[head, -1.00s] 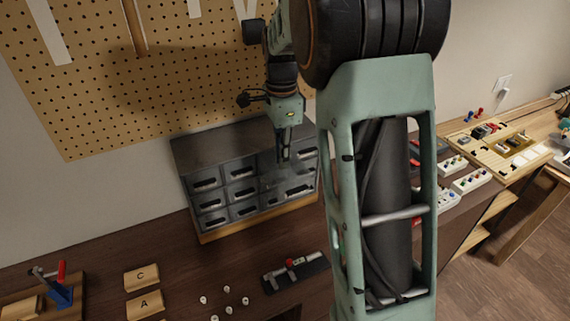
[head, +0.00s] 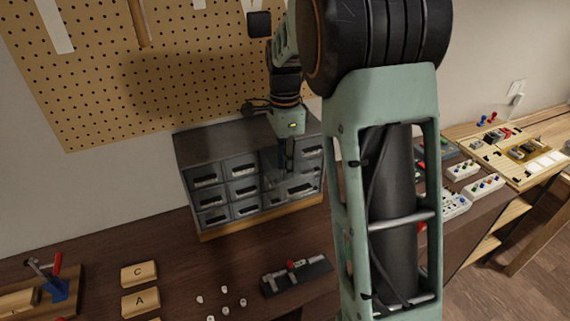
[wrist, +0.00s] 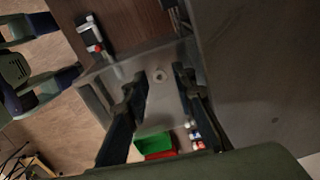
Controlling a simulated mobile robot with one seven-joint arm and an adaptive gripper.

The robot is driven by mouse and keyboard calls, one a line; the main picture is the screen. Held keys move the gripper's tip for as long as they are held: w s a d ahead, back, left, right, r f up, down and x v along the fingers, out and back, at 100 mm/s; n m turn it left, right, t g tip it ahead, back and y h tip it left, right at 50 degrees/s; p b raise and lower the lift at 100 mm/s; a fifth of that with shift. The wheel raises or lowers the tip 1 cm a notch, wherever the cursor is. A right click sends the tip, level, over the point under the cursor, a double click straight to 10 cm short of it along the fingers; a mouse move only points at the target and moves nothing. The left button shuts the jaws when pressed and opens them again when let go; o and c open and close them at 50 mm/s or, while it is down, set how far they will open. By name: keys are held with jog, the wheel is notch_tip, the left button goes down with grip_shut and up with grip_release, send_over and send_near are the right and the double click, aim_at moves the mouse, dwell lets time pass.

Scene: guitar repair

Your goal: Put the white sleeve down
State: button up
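A small white ring-shaped piece, which looks like the white sleeve (wrist: 159,76), shows in the wrist view between my two fingertips. It appears to lie on the floor of a pulled-out grey drawer (wrist: 112,70), with a gap to each finger. My gripper (wrist: 161,85) is open and points down over this drawer. In the head view my gripper (head: 284,164) is at the front of the grey drawer cabinet (head: 198,151), by the open drawer (head: 274,182). The sleeve cannot be made out in the head view.
Wooden blocks marked C (head: 140,273) and A (head: 141,300), several small white pieces (head: 225,289) and a dark fixture with a red part (head: 296,273) are on the dark bench (head: 180,262). In the wrist view, green (wrist: 154,144) and red bins lie beyond the drawer.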

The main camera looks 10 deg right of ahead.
notch_tip(320, 180, up, 12)
jog(key=shift+r, duration=0.2)
dwell(0.5)
